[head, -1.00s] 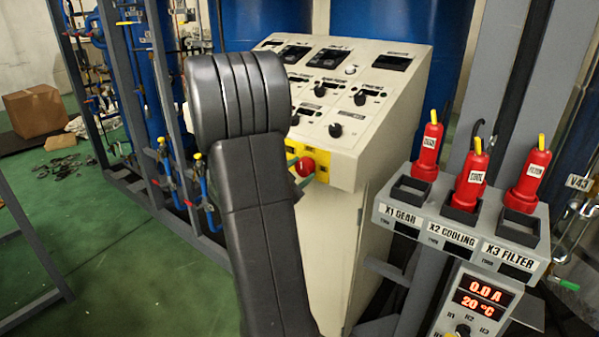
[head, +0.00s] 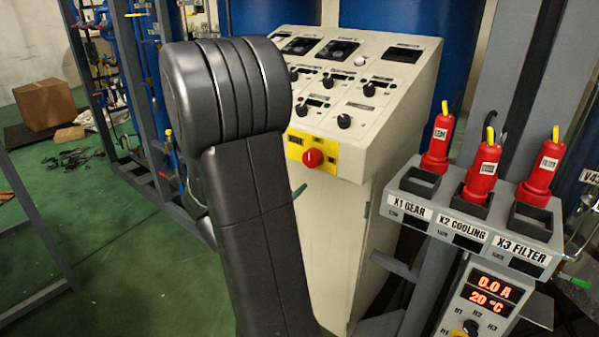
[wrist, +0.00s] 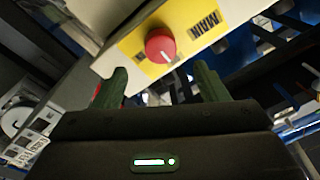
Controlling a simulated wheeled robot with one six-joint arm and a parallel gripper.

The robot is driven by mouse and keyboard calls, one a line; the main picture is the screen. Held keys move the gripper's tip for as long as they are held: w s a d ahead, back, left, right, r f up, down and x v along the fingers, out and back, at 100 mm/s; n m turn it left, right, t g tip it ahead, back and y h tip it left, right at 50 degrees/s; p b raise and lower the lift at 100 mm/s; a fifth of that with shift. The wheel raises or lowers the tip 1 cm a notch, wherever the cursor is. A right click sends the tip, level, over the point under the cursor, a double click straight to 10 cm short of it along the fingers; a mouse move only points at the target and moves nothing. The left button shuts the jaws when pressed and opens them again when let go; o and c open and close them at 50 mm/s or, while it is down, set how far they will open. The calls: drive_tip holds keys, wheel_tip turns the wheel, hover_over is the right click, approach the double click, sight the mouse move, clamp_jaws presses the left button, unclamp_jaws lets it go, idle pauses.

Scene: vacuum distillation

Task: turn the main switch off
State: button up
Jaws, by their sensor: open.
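The main switch is a round red knob (head: 313,158) on a yellow plate (head: 333,168) low on the front of the cream control console (head: 395,130). In the wrist view the red knob (wrist: 160,46) sits above the space between my fingers, with a white mark towards its lower edge. My gripper (wrist: 162,84) is open and empty, its two green fingers apart and clear of the knob. In the head view my dark arm hides most of the gripper; only a green fingertip (head: 299,191) shows, below the knob. I cannot read the switch's position labels.
Red plugs (head: 483,170) stand in a grey socket box (head: 425,212) to the right, above a display (head: 490,290). Black knobs (head: 344,121) cover the console top. A grey frame (head: 175,110) with pipes stands left. Green floor (head: 110,250) is open at left.

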sight(309, 161)
drive_tip(key=shift+b+v, duration=0.3)
drive_tip(key=shift+v, duration=2.45)
drive_tip(key=p+x, duration=0.2)
drive_tip(key=x, duration=1.2)
drive_tip(key=shift+s+a, duration=0.1)
